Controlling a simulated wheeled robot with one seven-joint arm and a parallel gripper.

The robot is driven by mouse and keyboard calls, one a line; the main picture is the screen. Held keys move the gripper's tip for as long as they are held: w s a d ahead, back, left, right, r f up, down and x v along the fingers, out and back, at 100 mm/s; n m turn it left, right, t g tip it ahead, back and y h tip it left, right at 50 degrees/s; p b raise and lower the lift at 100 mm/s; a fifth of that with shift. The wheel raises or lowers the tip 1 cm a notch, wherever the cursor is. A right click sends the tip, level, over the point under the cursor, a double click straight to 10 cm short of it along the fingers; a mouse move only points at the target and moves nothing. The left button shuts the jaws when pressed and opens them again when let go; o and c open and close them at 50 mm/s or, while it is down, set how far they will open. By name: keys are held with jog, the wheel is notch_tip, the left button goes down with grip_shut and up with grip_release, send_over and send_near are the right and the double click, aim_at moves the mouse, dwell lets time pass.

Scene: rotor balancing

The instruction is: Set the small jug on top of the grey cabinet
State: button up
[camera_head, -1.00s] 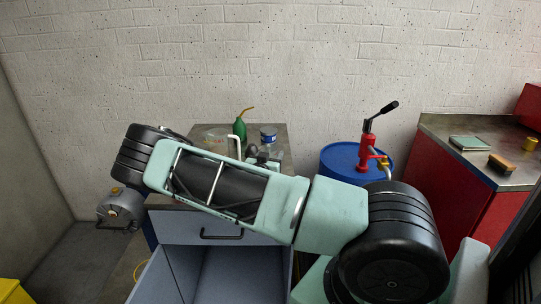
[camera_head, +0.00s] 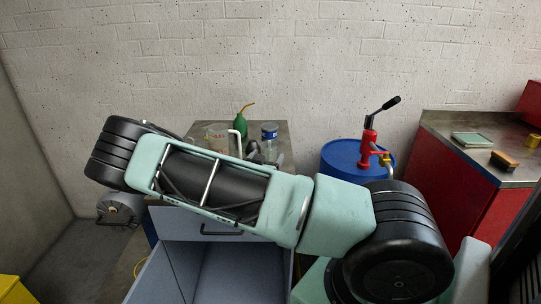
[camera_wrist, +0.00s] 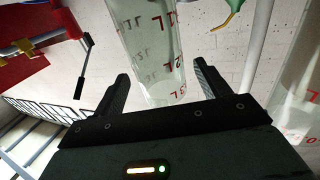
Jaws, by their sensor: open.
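A clear jug with red markings (camera_wrist: 150,45) stands between the fingers of my open gripper (camera_wrist: 158,80) in the wrist view. I cannot tell whether the fingers touch it. Part of a second clear vessel with red marks (camera_wrist: 297,100) shows at the right edge of that view. I cannot tell which is the small jug. In the head view, a clear jug with red marks (camera_head: 216,132) is partly visible on the metal top of the grey cabinet (camera_head: 200,262), behind my arm. My arm hides my gripper there.
A green bottle with a spout (camera_head: 240,126) and a blue-lidded jar (camera_head: 269,136) stand on the cabinet top. Right of it are a blue drum (camera_head: 340,158) with a red pump (camera_head: 369,140) and a red bench (camera_head: 470,180). A grey motor-like unit (camera_head: 118,210) is at left.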

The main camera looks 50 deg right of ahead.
jog(key=s+a+f+n+y, duration=0.1)
jog(key=a+f+y, duration=0.2)
jog(key=a, duration=0.3)
jog(key=s+a+f+g+y+b, duration=0.1)
jog(key=a+f+y, duration=0.1)
jog(key=a, duration=0.4)
jog(key=s+a+f+n+y, duration=0.1)
jog(key=a+f+y, duration=0.2)
jog(key=a, duration=0.3)
jog(key=s+a+r+n+g+y, duration=0.1)
jog(key=s+a+n+y, duration=0.2)
jog(key=a, duration=0.6)
jog(key=s+a+r+n+g+y, duration=0.15)
jog(key=a+y, duration=0.25)
jog(key=a, duration=0.6)
jog(key=s+a+r+n+g+y, duration=0.2)
jog(key=s+a+r+n+y, duration=0.2)
jog(key=s+a+r+n, duration=0.5)
jog(key=s+r+n+g+h, duration=0.1)
jog(key=s+r+n, duration=0.5)
jog(key=s, duration=0.5)
jog(key=shift+s+r+h, duration=0.2)
jog(key=shift+r+h, duration=0.15)
jog(key=shift+h, duration=0.05)
jog(key=shift+d+g, duration=0.1)
jog(key=shift+g, duration=0.15)
